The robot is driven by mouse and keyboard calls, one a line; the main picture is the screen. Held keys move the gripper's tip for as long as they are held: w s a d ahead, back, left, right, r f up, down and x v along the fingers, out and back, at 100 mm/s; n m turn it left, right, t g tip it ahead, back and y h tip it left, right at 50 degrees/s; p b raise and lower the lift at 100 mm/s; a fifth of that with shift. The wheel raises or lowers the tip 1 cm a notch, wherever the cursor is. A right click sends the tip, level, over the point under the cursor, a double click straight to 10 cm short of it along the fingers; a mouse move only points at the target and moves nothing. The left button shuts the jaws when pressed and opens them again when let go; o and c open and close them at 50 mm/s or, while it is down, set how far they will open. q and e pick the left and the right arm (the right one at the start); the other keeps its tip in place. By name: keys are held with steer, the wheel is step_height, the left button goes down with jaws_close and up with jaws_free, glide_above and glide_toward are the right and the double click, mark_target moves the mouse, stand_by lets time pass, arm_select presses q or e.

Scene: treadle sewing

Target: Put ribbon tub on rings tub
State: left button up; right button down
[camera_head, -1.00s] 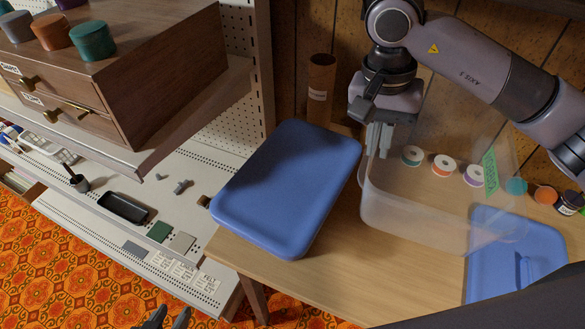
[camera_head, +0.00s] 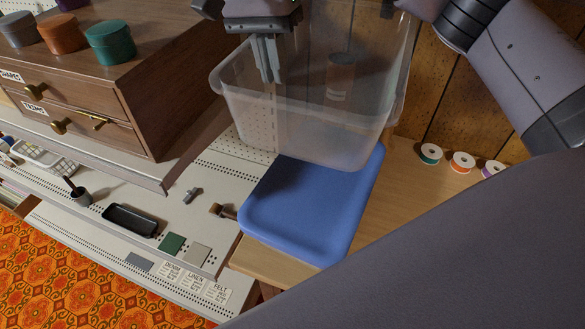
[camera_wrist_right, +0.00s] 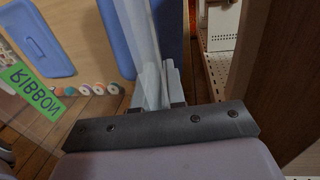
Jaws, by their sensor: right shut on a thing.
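The ribbon tub, a clear empty tub (camera_head: 310,125), hangs in my right gripper (camera_head: 268,62), which is shut on its rim wall. Its green RIBBON label (camera_wrist_right: 32,88) shows in the right wrist view. My left gripper is not in view.
Several ribbon spools (camera_head: 462,162) stand on the table (camera_head: 415,195) to the right. A wooden drawer cabinet (camera_head: 150,90) and a white pegboard shelf (camera_head: 215,190) are at left. A loose blue lid (camera_wrist_right: 33,38) lies near the spools.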

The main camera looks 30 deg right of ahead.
step_height(320, 180, down, 15)
steer(key=shift+r+b, duration=0.15)
steer(key=shift+b, duration=0.85)
steer(key=shift+f, duration=2.4)
steer(key=shift+f, duration=0.1)
steer(key=c, duration=1.6)
jaws_free()
steer(key=shift+f, duration=0.1)
steer(key=shift+c, duration=0.2)
steer(key=o, duration=0.4)
steer(key=shift+r, duration=0.2)
steer(key=r, duration=0.4)
steer(key=w+r, duration=0.1)
steer(key=r, duration=0.3)
steer(key=a+r, duration=0.1)
steer(key=r, duration=0.3)
steer(key=shift+w, duration=0.15)
